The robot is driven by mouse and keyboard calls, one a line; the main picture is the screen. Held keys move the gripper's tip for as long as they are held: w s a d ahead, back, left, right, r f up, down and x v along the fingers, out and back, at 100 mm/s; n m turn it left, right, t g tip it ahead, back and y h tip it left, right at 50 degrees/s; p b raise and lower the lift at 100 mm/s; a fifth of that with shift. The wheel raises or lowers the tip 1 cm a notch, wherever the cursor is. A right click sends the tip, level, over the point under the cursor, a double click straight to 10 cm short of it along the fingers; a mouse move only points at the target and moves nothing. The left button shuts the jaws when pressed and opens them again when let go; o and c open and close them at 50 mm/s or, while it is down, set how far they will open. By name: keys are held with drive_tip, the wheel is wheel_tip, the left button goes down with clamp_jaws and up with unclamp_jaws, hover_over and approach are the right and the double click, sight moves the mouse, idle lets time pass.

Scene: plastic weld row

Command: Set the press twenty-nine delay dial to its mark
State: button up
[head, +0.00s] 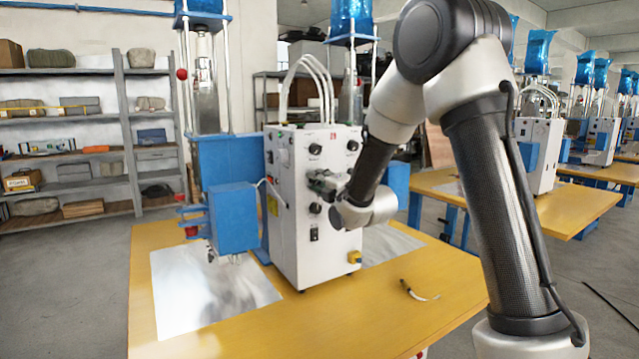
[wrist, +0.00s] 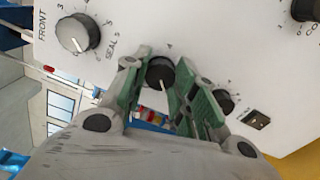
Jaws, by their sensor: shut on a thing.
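The white press control box (head: 300,220) stands upright on the yellow table, with a red "29" on its front. My gripper (head: 325,184) is at the middle of that front. In the wrist view its green-padded fingers (wrist: 160,80) are closed on either side of a black dial (wrist: 160,72), shut on it. The dial's white pointer line points toward the bottom of the wrist view. A small numeral shows above the dial; the rest of its scale and its name are hidden by the fingers. I cannot make out a set mark.
In the wrist view a "FRONT SEAL S" dial (wrist: 78,33) sits left of my fingers and a smaller dial (wrist: 225,100) right. A black switch (wrist: 254,118) is beyond. A blue press part (head: 233,217) stands left of the box; a short cable (head: 418,291) lies on the table.

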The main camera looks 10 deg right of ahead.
drive_tip(key=shift+f, duration=0.1)
drive_tip(key=o, duration=1)
drive_tip(key=shift+o, duration=0.2)
drive_tip(key=v, duration=0.7)
drive_tip(key=shift+s, duration=0.25)
